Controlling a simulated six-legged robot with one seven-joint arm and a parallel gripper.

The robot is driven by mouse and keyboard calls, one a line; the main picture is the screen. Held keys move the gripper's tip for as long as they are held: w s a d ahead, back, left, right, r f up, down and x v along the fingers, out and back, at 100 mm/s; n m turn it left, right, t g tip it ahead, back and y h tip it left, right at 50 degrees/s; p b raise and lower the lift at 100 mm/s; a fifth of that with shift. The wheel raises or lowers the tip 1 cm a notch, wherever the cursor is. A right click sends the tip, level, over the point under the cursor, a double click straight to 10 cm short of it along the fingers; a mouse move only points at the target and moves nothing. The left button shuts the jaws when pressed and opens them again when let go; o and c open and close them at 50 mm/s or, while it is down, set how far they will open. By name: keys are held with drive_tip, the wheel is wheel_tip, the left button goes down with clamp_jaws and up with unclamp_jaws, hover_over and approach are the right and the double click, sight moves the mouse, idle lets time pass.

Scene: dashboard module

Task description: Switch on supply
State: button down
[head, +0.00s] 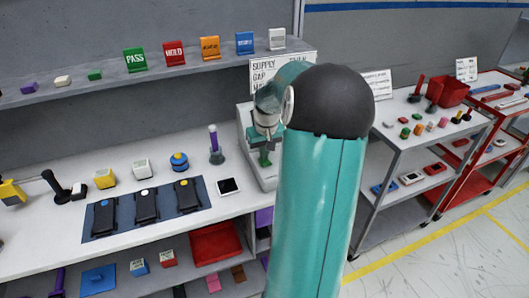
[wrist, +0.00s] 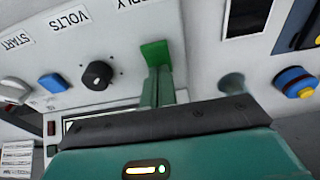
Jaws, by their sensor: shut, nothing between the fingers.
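In the wrist view, a pale panel (wrist: 120,50) carries the labels START, VOLTS and a partly cut-off one ending in "PLY". A bright green switch-like piece (wrist: 154,52) is on the panel near that last label. My gripper (wrist: 158,76) is shut and empty, its teal fingers right in front of the green piece and overlapping its lower part. I cannot tell whether they touch. A black knob (wrist: 97,74) is by VOLTS and a blue button (wrist: 53,83) is by START. In the head view, my gripper (head: 262,158) is at the grey supply box (head: 247,125); my arm hides much of the box.
Left of the box, the bench holds a flask (head: 216,157), a blue button with a yellow top (head: 179,161), a white-framed device (head: 229,187) and a blue mat (head: 95,233) with black modules. A shelf (head: 110,84) with colored signs runs above. Carts stand right.

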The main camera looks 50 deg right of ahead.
drive_tip(key=shift+s+a+f, duration=0.15)
drive_tip(key=shift+s, duration=0.05)
drive_tip(key=shift+s+a, duration=0.35)
drive_tip(key=shift+s, duration=0.25)
drive_tip(key=shift+r, duration=0.2)
drive_tip(key=shift+w+r, duration=0.1)
drive_tip(key=shift+r, duration=0.35)
wheel_tip(320, 180, up, 13)
drive_tip(key=s+a, duration=0.1)
drive_tip(key=s, duration=0.1)
drive_tip(key=shift+s+a+f, duration=0.15)
drive_tip(key=shift+d, duration=0.2)
